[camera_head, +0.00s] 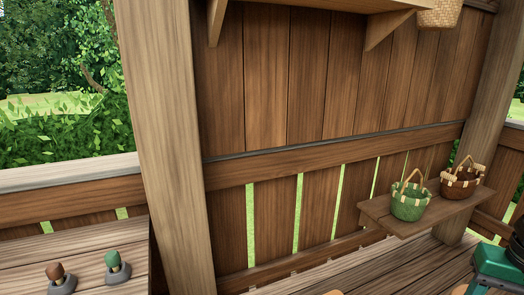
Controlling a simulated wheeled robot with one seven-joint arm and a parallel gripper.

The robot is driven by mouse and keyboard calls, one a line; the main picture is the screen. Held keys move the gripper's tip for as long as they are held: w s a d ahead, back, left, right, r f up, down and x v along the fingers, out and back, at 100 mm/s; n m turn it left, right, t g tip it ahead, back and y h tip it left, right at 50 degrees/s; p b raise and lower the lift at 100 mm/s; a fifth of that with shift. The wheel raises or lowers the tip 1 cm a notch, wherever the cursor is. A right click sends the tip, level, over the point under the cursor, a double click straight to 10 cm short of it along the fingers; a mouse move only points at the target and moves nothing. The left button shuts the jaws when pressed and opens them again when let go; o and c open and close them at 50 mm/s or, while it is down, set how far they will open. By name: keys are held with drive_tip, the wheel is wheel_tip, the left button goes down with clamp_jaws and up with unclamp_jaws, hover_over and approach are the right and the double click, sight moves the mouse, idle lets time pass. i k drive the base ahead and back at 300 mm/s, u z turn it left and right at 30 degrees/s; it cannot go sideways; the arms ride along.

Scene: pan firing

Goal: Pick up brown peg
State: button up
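The brown peg (55,271) is at the lower left, on a wooden bench top. It has a brown head with a tan part showing beside it, and it sits in a round grey holder (63,287). A similar green peg (112,260) stands to its right in its own grey holder (118,274). My gripper is not in view, so I cannot see where it is relative to the brown peg.
A thick wooden post (170,130) rises right of the pegs. A small shelf (375,213) at the right bears a green basket (410,206) and a brown basket (460,187). A green object (500,265) is cut off at the lower right. Bare bench surrounds the pegs.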

sight(55, 271)
drive_tip(key=u, duration=0.05)
drive_tip(key=k, duration=1)
drive_tip(key=u, duration=1.8)
drive_tip(key=i, duration=0.65)
drive_tip(key=z, duration=0.6)
